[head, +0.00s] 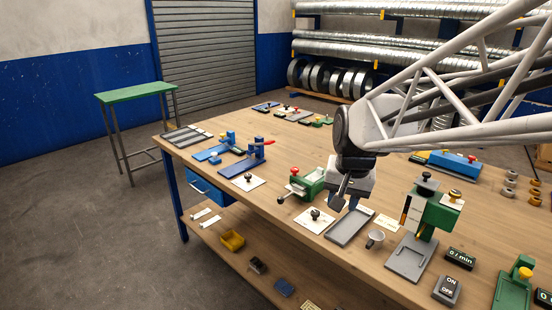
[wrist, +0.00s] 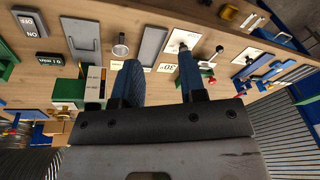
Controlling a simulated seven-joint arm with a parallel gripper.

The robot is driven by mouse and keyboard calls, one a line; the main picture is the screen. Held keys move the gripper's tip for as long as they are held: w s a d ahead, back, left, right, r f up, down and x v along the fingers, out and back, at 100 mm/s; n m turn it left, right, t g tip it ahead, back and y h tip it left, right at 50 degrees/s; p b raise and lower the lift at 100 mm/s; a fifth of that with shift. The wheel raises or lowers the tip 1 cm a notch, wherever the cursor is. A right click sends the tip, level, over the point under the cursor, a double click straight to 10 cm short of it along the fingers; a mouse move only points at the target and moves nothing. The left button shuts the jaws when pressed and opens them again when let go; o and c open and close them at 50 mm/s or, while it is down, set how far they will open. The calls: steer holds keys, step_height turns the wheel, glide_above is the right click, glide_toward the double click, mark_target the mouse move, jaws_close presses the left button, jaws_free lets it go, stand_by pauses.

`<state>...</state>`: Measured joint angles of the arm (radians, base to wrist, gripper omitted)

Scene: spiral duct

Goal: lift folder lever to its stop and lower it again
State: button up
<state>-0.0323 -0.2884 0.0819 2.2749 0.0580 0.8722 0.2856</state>
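The folder appears to be the green bench device (head: 312,184) with a red knob on top, left of my gripper. Its lever (head: 281,199) sticks out low toward the front left and ends in a dark ball. The ball also shows in the wrist view (wrist: 219,48), right of my right-hand finger, which partly hides the green body. My gripper (head: 345,202) hangs above the bench, right of the folder, near a grey tray. In the wrist view its two blue fingers (wrist: 158,78) are apart, with nothing held between them. It is clear of the lever.
Close by are a white card with a black knob (head: 316,215), the grey tray (head: 350,226), a small cup (head: 375,239) and a green press (head: 430,212). A blue clamp with a red handle (head: 255,152) stands further left. Bare wood lies around the lever's front end.

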steer(key=w+a+f+m, duration=0.1)
steer(key=w+a+f, duration=0.1)
steer(key=w, duration=0.7)
steer(key=w+a+f+m, duration=0.2)
steer(key=w+f, duration=0.1)
steer(key=w, duration=0.5)
steer(key=m+y, duration=0.1)
steer(key=m, duration=0.2)
glide_toward(287, 197)
steer(key=shift+w+a+f+g, duration=0.1)
steer(key=shift+w+a+g, duration=0.1)
steer(key=shift+w+g, duration=0.3)
steer(key=shift+w+f, duration=0.1)
steer(key=shift+f, duration=0.05)
steer(key=shift+w+a+f, duration=0.15)
steer(key=shift+f, duration=1.1)
steer(key=shift+w+a+f, duration=0.15)
steer(key=shift+a+f, duration=0.05)
steer(key=shift+f, duration=1)
steer(key=shift+w+a+f, duration=0.15)
steer(key=shift+w+f, duration=0.05)
steer(key=shift+f, duration=1.05)
steer(key=shift+c, duration=0.5)
jaws_close()
